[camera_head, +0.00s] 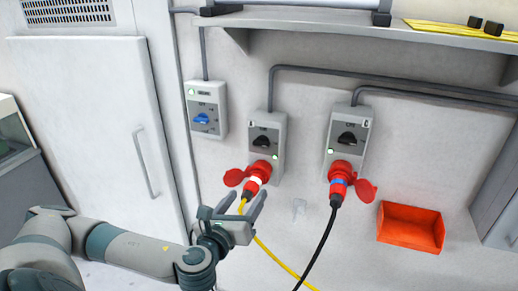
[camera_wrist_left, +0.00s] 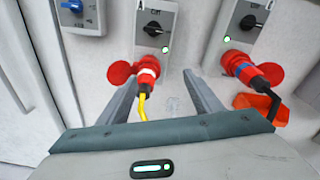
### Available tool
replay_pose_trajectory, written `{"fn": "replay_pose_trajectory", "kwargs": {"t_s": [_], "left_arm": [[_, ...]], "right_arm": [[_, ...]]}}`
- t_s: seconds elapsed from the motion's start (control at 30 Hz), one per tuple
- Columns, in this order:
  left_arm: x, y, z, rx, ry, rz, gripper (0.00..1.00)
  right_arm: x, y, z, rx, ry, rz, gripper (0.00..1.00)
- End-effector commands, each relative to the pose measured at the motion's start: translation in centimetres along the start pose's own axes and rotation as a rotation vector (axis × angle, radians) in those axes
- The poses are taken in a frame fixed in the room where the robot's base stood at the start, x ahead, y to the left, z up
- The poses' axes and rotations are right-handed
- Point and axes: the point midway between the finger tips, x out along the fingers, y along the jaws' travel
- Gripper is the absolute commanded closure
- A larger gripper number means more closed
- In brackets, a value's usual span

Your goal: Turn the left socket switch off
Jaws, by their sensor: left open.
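The left socket box (camera_head: 267,167) is a grey wall unit with a black rotary switch (camera_head: 261,142), a lit green lamp (camera_head: 275,157) and a red plug (camera_head: 258,172) with a yellow cable in its lower socket. The switch also shows at the top of the left wrist view (camera_wrist_left: 153,28). My left gripper (camera_head: 250,204) is open and empty, below this box near the yellow cable. In the left wrist view its fingers (camera_wrist_left: 158,92) spread to either side of the plug and cable. I cannot tell whether they touch the cable. My right gripper is not in view.
A second socket box (camera_head: 346,148) with a red plug and black cable is to the right. A box with a blue switch (camera_head: 202,119) is to the left. An orange bin (camera_head: 411,227) is on the lower right wall. A shelf (camera_head: 350,27) runs above.

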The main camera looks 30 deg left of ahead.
Motion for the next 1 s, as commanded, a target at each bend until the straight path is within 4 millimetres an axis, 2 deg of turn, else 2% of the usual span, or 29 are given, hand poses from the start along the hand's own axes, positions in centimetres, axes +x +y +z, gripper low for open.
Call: {"fn": "replay_pose_trajectory", "kwargs": {"t_s": [0.03, 0.1, 0.3, 0.77, 1.0], "left_arm": [[0.2, 0.4, 1.5, 0.078, -0.036, -0.008, 0.41], [0.4, 0.8, 2.9, 0.165, -0.071, -0.014, 0.41], [0.5, 1.4, 4.9, 0.292, -0.119, -0.018, 0.41], [0.6, 1.4, 4.9, 0.298, -0.122, -0.018, 0.41], [1.8, 1.5, 4.9, 0.298, -0.125, -0.018, 0.41]], "right_arm": [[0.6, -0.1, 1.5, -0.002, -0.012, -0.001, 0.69], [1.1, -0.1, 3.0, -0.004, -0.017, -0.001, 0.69], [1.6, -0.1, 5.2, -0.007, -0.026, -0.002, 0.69], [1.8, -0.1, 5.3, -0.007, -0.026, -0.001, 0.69], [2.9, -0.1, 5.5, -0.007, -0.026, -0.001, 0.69]]}}
